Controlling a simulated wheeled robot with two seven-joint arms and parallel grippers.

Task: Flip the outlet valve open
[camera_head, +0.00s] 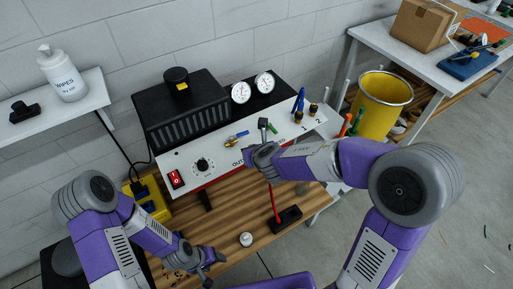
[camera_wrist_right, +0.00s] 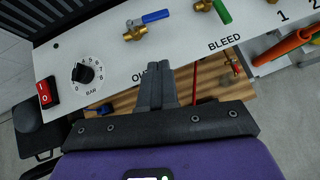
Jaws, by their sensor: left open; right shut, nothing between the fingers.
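The outlet valve, a brass body with a blue lever (camera_head: 237,137), sits on the white front panel; in the right wrist view its blue lever (camera_wrist_right: 155,16) points right from the brass body. The label below it starts with "OU"; the rest is hidden by my right gripper. My right gripper (camera_head: 263,124) is shut and empty in front of the panel, right of the blue lever. In the wrist view the right fingertips (camera_wrist_right: 161,72) are below the lever, apart from it. My left gripper (camera_head: 216,259) is open and empty, low over the wooden bench.
A green-levered valve (camera_wrist_right: 221,12) marked BLEED is right of the blue one. A pressure dial (camera_wrist_right: 85,72) and a red switch (camera_wrist_right: 47,92) are at the left. A red hose (camera_head: 276,205), a small white-topped item (camera_head: 246,239) and a yellow bucket (camera_head: 383,105) are nearby.

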